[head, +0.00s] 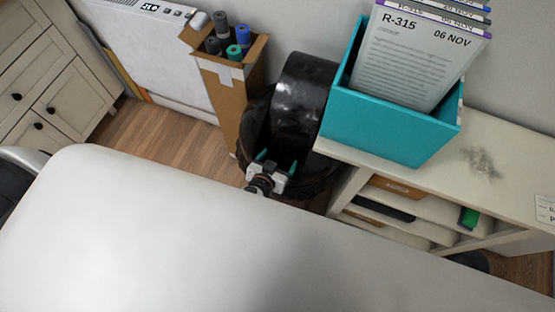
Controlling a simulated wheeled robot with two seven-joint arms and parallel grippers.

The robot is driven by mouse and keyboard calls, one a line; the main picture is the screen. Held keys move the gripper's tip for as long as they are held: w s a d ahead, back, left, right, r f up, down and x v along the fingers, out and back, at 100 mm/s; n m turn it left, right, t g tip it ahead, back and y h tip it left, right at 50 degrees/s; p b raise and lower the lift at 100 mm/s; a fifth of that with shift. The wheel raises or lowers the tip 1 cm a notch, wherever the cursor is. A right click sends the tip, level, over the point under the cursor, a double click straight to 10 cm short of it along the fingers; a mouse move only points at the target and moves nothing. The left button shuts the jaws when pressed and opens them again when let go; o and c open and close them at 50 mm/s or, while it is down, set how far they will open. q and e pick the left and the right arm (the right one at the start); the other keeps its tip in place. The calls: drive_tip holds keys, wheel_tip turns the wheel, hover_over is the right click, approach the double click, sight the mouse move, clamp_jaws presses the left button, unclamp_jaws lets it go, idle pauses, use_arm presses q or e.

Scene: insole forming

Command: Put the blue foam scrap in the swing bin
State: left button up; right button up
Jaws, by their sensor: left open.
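The swing bin (303,88) is glossy black with a rounded top and stands on the floor between a cardboard box and a white shelf unit. Its dark opening faces me. My left gripper (277,161) is open at the front of the bin, its two fingertips apart and pointing towards the dark opening. I see nothing between the fingers. I cannot tell whether the tips are inside the opening or just above it. The blue foam scrap is not visible; the inside of the bin is too dark to make out. My right gripper is not in view.
The cardboard box (226,101) of coloured rolls stands close left of the bin. A teal file box (385,126) sits on the white shelf unit (505,186) close right. A large white shape near the camera hides the lower view. Wooden floor (165,134) shows at left.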

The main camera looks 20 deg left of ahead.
use_arm(q)
drive_tip(key=p+v, duration=0.2)
drive_tip(key=v, duration=1)
drive_tip(key=shift+p, duration=0.4)
drive_tip(key=s+a+f+m+g, duration=0.15)
drive_tip(key=s+f, duration=0.25)
drive_tip(key=f, duration=0.4)
drive_tip(key=s+a+f+g+h, duration=0.1)
drive_tip(key=s+a+f+g, duration=0.15)
drive_tip(key=s+f, duration=0.35)
drive_tip(key=s+a+f+m+g, duration=0.1)
drive_tip(key=s+f+g, duration=0.2)
drive_tip(key=f, duration=0.6)
drive_tip(key=s+a+f+g+y, duration=0.1)
drive_tip(key=s+a+f+g, duration=0.1)
drive_tip(key=s, duration=0.3)
drive_tip(key=s+a+f+g, duration=0.2)
drive_tip(key=s, duration=0.3)
drive_tip(key=shift+s+f+n+y, duration=0.3)
drive_tip(key=shift+f+n+y, duration=0.1)
drive_tip(key=shift+n, duration=0.05)
drive_tip(key=shift+a, duration=0.1)
drive_tip(key=shift+c, duration=0.5)
